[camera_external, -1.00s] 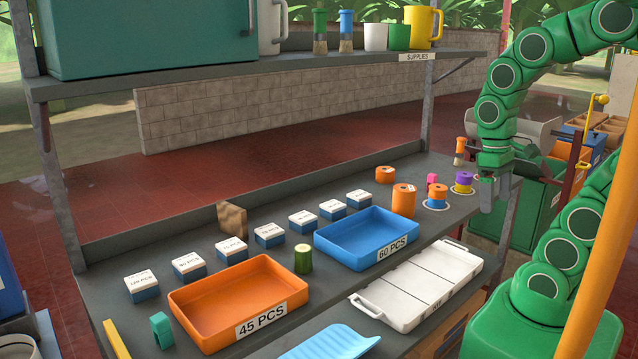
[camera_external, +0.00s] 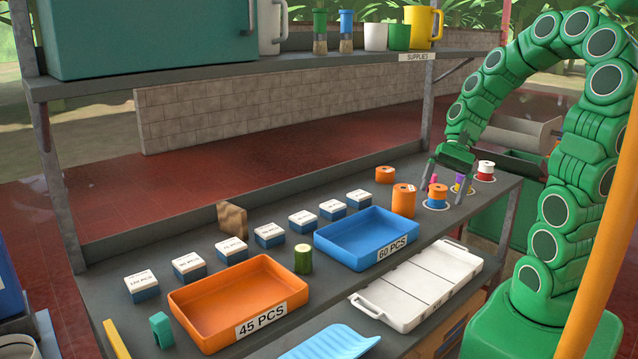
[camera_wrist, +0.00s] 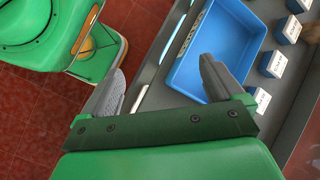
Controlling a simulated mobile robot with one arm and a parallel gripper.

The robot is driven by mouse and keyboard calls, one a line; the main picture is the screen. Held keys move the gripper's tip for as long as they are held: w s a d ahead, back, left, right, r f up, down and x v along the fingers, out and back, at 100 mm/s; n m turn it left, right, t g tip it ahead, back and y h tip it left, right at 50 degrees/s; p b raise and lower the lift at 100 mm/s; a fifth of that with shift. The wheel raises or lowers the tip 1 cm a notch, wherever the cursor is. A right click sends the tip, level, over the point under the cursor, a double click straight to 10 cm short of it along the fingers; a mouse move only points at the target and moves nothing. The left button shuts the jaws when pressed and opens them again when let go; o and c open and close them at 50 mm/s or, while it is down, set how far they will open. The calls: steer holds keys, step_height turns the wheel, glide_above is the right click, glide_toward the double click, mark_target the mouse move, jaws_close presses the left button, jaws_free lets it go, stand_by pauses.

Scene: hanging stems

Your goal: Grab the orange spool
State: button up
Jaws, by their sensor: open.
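The orange spool (camera_external: 437,190) sits on top of a blue spool (camera_external: 437,204) on a white ring at the right end of the bench. My gripper (camera_external: 445,192) is open and empty, pointing down, with its fingers apart close to this stack in the external view. Whether the spool lies between the fingers in depth, I cannot tell. In the wrist view the two fingers (camera_wrist: 160,90) are spread wide, with no spool visible.
A purple and yellow stack (camera_external: 459,184) is partly hidden behind a finger. A red and white spool (camera_external: 486,168) stands to its right. An orange cylinder (camera_external: 403,201) and orange roll (camera_external: 385,175) stand left. A blue tray (camera_external: 350,246) is nearer.

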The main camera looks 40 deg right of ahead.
steer(key=w+d+f+m+t+y, duration=0.2)
steer(key=w+d+m, duration=0.3)
steer(key=w+d, duration=0.1)
steer(key=m+t, duration=0.8)
steer(key=m, duration=0.4)
glide_toward(442, 187)
steer(key=shift+y, duration=0.3)
steer(key=x, duration=0.4)
steer(key=shift+w+d+f, duration=0.2)
steer(key=shift+f, duration=0.1)
steer(key=shift+x, duration=3.85)
steer(key=shift+a+r, duration=0.1)
steer(key=shift+a, duration=0.05)
steer(key=c, duration=1.1)
steer(key=shift+o, duration=0.2)
